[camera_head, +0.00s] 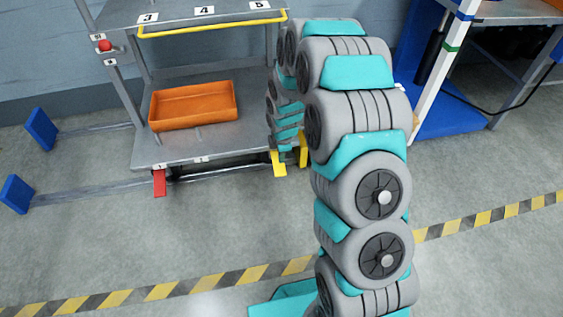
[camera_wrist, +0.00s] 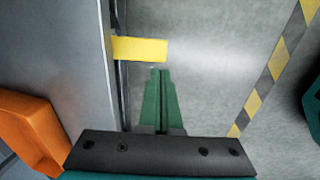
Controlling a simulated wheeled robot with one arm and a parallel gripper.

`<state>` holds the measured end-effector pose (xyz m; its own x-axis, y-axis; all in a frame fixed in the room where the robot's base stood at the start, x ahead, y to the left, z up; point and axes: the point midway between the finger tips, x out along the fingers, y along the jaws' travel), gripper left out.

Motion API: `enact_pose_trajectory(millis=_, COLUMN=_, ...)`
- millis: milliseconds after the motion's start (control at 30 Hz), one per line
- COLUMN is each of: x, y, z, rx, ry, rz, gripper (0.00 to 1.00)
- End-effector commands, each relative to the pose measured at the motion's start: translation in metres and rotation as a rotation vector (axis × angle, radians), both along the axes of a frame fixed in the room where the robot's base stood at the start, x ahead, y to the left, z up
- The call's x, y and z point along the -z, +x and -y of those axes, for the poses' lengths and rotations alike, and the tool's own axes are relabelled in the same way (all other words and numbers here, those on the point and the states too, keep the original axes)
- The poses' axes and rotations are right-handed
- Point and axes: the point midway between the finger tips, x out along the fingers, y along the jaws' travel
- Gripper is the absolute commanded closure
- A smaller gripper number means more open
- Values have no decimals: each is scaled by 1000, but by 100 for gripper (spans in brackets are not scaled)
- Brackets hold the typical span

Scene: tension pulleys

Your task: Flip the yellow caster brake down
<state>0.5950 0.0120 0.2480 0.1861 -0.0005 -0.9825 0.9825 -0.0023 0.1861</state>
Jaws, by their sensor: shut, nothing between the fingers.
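The yellow caster brake (camera_head: 278,164) sticks out from the lower front right corner of the cart. In the wrist view the yellow brake (camera_wrist: 140,49) is a flat tab pointing right from the cart's edge. My gripper (camera_wrist: 160,72) has its green fingers together and empty. The fingertips appear just below the tab in that picture, with a small visible gap; depth is hard to judge. In the head view my wrist hangs just above the brake, and the fingers cannot be made out clearly. A second yellow piece (camera_head: 303,152) shows to its right, partly behind my arm.
The grey cart shelf (camera_head: 190,147) holds an orange bin (camera_head: 194,125), also in the wrist view (camera_wrist: 35,130). A red pedal (camera_head: 159,183) is at the cart's front left. A blue-based stand (camera_head: 455,115) is at right. The floor in front is clear, crossed by striped tape (camera_head: 200,285).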

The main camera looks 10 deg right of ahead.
Motion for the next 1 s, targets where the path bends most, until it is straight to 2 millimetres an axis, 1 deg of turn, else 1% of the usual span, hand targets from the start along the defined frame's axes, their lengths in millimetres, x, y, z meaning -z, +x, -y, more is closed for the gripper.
enact_pose_trajectory(millis=33, x=-11, y=-1, z=0, rx=1, ry=1, rz=4, gripper=100)
enact_pose_trajectory(millis=100, x=-20, y=-5, z=0, rx=1, ry=1, rz=1, gripper=100)
enact_pose_trajectory(millis=300, x=-41, y=-10, z=0, rx=-1, ry=0, rz=-1, gripper=100)
enact_pose_trajectory(millis=467, x=-46, y=-12, z=0, rx=-1, ry=0, rz=-1, gripper=100)
enact_pose_trajectory(millis=1000, x=-47, y=-12, z=0, rx=2, ry=0, rz=-1, gripper=100)
